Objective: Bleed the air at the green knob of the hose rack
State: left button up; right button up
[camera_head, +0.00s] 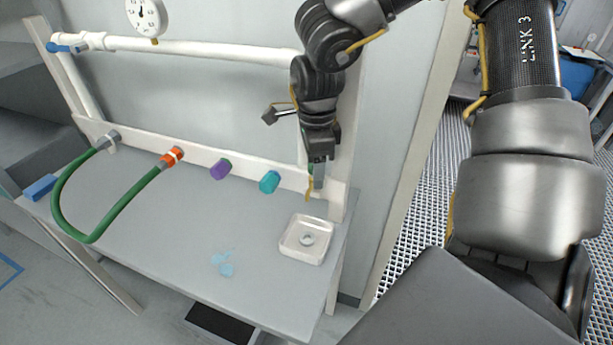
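The hose rack is a white frame (200,152) at the back of the grey bench. A teal, blue-green knob (269,182) sits on its lower rail, right of a purple knob (220,169). I cannot tell whether the fingers are closed or hold anything. My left gripper is out of view.
A green hose (88,238) loops over the bench from a grey fitting to an orange coupling (172,157). Blue wet-looking patches (222,263) lie mid-bench. A gauge (146,16) hangs above.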

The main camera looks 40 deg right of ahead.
jog(key=c, duration=0.9)
jog(key=shift+c, duration=0.2)
jog(key=shift+f, duration=0.1)
